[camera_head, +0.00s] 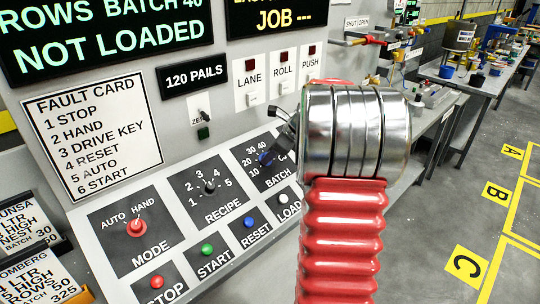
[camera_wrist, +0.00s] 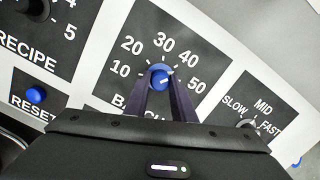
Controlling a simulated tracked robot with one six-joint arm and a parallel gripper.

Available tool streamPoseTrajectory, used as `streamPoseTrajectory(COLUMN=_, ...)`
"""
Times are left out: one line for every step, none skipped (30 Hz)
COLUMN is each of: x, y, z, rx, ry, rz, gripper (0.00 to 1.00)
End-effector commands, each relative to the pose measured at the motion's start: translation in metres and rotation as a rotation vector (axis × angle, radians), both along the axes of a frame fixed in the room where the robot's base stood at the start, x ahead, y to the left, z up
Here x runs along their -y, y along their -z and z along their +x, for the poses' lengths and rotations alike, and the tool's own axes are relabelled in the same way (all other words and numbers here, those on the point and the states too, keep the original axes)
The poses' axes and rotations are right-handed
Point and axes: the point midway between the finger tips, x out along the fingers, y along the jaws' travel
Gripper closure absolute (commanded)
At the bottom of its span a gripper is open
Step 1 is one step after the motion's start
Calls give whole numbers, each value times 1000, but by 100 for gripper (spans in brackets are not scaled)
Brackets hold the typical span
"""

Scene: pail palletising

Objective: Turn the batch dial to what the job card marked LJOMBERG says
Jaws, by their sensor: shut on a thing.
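The blue batch dial (camera_wrist: 160,76) sits among the marks 10 to 50 in the wrist view. The two dark fingers of my gripper (camera_wrist: 163,84) are shut on it, one on each side. A pale pointer mark shows on the dial's right side, seemingly towards 50, but I cannot read it surely. In the head view the batch dial (camera_head: 265,158) is partly covered by my gripper (camera_head: 270,155). A job card ending in OMBERG (camera_head: 40,275) is at the lower left, its left side cut off; 50 and 325 show on it.
Another card (camera_head: 28,225), ending in UNSA, shows batch 30. The upper left display (camera_head: 110,40) reads ROWS BATCH 40, NOT LOADED. The recipe dial (camera_head: 209,187), reset button (camera_head: 248,222) and load button (camera_head: 283,199) are close by. The speed dial (camera_wrist: 248,124) lies right of the batch dial.

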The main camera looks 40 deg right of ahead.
Motion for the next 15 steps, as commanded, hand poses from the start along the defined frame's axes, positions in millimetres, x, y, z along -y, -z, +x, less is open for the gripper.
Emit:
streamPoseTrajectory(x=-1, y=2, z=-1, rx=-4, ry=37, rz=24, gripper=99)
streamPoseTrajectory(x=-1, y=2, z=-1, rx=-4, ry=61, rz=38, gripper=99)
streamPoseTrajectory(x=-1, y=2, z=-1, rx=-6, ry=93, rz=57, gripper=99)
streamPoseTrajectory(x=-1, y=2, z=-1, rx=-6, ry=118, rz=71, gripper=99)
streamPoseTrajectory(x=-1, y=2, z=-2, rx=-6, ry=143, rz=85, gripper=99)
streamPoseTrajectory(x=-1, y=2, z=-2, rx=-7, ry=176, rz=103, gripper=99)
streamPoseTrajectory(x=-2, y=2, z=-2, rx=-7, ry=200, rz=118, gripper=99)
streamPoseTrajectory(x=-2, y=2, z=-2, rx=-9, ry=223, rz=132, gripper=99)
streamPoseTrajectory(x=-2, y=2, z=-2, rx=-9, ry=254, rz=149, gripper=99)
streamPoseTrajectory(x=-2, y=2, z=-2, rx=-10, ry=277, rz=163, gripper=99)
streamPoseTrajectory(x=-2, y=2, z=-2, rx=-10, ry=300, rz=175, gripper=99)
streamPoseTrajectory(x=-2, y=2, z=-2, rx=-10, ry=327, rz=191, gripper=99)
streamPoseTrajectory(x=-2, y=2, z=-2, rx=-10, ry=347, rz=202, gripper=99)
streamPoseTrajectory(x=-2, y=2, z=-2, rx=-11, ry=365, rz=213, gripper=99)
streamPoseTrajectory(x=-3, y=2, z=-2, rx=-11, ry=388, rz=226, gripper=99)
